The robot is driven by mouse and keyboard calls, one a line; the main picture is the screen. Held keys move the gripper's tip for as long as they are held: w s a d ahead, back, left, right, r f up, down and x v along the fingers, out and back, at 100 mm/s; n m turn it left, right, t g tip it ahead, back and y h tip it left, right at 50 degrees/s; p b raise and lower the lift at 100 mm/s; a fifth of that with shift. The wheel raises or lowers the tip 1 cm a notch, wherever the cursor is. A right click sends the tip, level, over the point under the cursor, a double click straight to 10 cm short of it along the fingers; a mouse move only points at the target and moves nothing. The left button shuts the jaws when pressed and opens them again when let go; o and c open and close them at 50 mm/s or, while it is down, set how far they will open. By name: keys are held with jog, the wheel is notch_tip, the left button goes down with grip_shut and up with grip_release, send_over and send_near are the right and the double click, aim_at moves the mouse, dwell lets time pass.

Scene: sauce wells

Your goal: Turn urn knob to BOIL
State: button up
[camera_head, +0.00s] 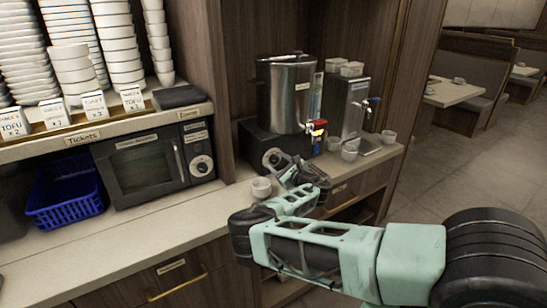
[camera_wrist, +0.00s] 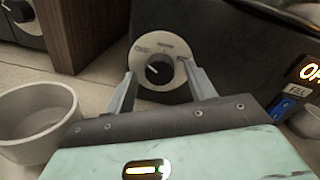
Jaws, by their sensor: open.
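The urn (camera_head: 290,92) is a tall steel pot on a black base, on the counter in the head view. Its knob (camera_head: 273,158) is on the front of the base. In the wrist view the knob (camera_wrist: 158,70) is a black dial on a pale round plate with small lettering, too blurred to read fully. My gripper (camera_wrist: 158,88) is open, with one finger to each side of the knob's lower part. I cannot tell whether the fingers touch it. In the head view my gripper (camera_head: 292,168) is in front of the urn base, its fingertips hard to make out.
A white cup (camera_wrist: 38,118) stands close to the left of my gripper. A lit display (camera_wrist: 311,72) and blue switch (camera_wrist: 288,108) are on the right. A steel dispenser (camera_head: 345,105), several cups and a microwave (camera_head: 150,165) flank the urn. A dark wood panel (camera_wrist: 88,28) stands at left.

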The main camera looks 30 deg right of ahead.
jog(key=shift+w, duration=0.15)
jog(key=shift+c, duration=0.3)
jog(key=c, duration=0.9)
